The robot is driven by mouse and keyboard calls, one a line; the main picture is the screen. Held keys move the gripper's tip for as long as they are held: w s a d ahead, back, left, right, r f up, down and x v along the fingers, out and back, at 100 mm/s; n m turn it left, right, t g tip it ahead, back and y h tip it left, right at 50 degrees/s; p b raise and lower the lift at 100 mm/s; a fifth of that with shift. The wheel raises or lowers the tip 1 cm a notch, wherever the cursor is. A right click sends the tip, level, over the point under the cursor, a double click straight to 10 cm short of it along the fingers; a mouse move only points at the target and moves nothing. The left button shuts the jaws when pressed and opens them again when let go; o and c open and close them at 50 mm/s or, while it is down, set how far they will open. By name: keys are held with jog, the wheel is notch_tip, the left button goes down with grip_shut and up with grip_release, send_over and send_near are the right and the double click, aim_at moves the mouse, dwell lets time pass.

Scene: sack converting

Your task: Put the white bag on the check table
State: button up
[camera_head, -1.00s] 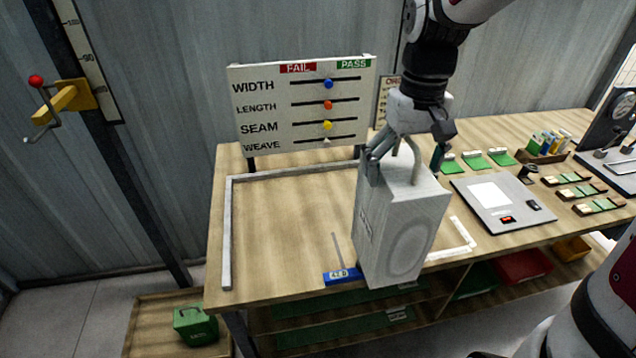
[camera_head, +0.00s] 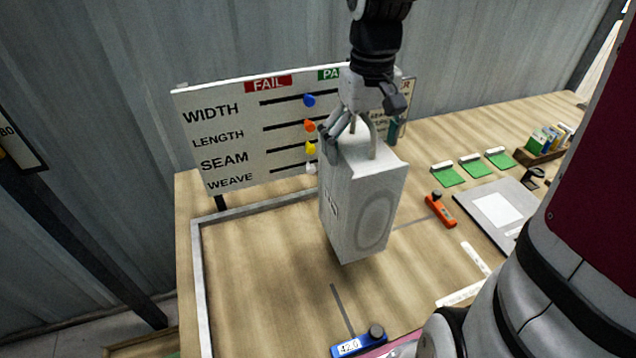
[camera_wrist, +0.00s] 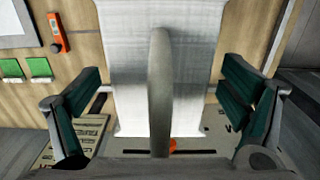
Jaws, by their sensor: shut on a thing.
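The white bag (camera_head: 368,205) is a tall upright block with a grey oval on its side and a loop handle on top. My gripper (camera_head: 360,138) is at its top and shut on its handle. In the wrist view the handle (camera_wrist: 160,85) runs between the two green-padded fingers, with the bag top (camera_wrist: 195,75) beyond it. The bag is over the framed left part of the wooden check table (camera_head: 260,270). I cannot tell whether its base touches the tabletop.
A WIDTH, LENGTH, SEAM and WEAVE board (camera_head: 235,135) with coloured sliders stands close behind the bag. A blue gauge (camera_head: 350,346) lies at the front, an orange gauge (camera_head: 440,210) to the right. A grey plate (camera_head: 490,205) lies farther right. The table left of the bag is bare.

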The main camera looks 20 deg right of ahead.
notch_tip(320, 180, down, 9)
dwell(0.6)
jog(key=shift+f, duration=0.15)
jog(key=o, duration=1.7)
